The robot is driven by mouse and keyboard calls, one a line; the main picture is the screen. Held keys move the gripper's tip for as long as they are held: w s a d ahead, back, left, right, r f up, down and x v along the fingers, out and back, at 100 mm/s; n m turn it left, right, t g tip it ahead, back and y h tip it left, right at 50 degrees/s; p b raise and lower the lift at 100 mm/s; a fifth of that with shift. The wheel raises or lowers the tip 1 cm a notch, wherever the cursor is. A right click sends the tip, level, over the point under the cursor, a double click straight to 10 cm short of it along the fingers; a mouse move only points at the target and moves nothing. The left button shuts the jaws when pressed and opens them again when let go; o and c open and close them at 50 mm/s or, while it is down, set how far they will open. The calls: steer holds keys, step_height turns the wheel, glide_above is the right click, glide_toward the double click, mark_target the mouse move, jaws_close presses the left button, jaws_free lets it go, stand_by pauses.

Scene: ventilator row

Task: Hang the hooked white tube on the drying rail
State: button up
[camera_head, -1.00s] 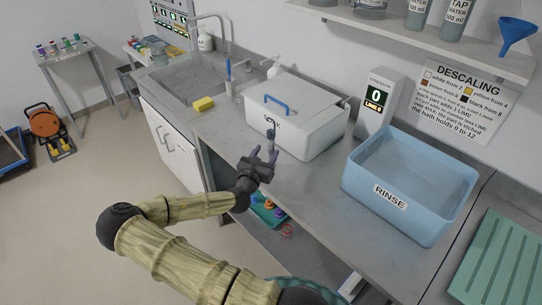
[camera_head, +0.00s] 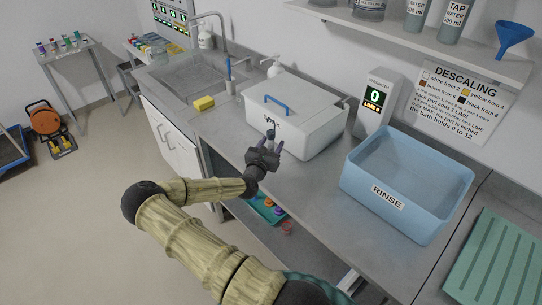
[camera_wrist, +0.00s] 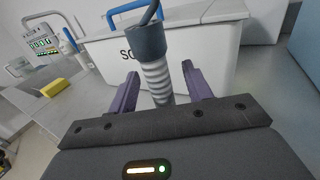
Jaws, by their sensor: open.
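The white tube (camera_wrist: 157,80) is ribbed, with a dark grey collar and a dark hook at its top. It stands roughly upright in front of the white lidded soaking box (camera_wrist: 110,58), whose label is partly covered. In the head view, its dark top (camera_head: 270,134) shows against the box front (camera_head: 300,138). My gripper (camera_wrist: 160,78) is open, with one purple finger on each side of the tube and gaps between. In the head view my gripper (camera_head: 267,149) is close to the box front. The tube's lower end is hidden. I cannot make out a drying rail.
A blue RINSE tub (camera_head: 405,190) stands right of the box, with a strength display (camera_head: 376,102) behind. A yellow sponge (camera_head: 204,103) lies near the sink. A green ribbed mat (camera_head: 505,265) is at far right. A teal tray (camera_head: 262,210) sits on the lower shelf.

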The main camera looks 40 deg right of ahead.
jaws_close()
steer(key=shift+r, duration=0.1)
step_height(320, 180, up, 10)
steer(key=shift+f+b, duration=0.1)
steer(key=shift+b, duration=0.8)
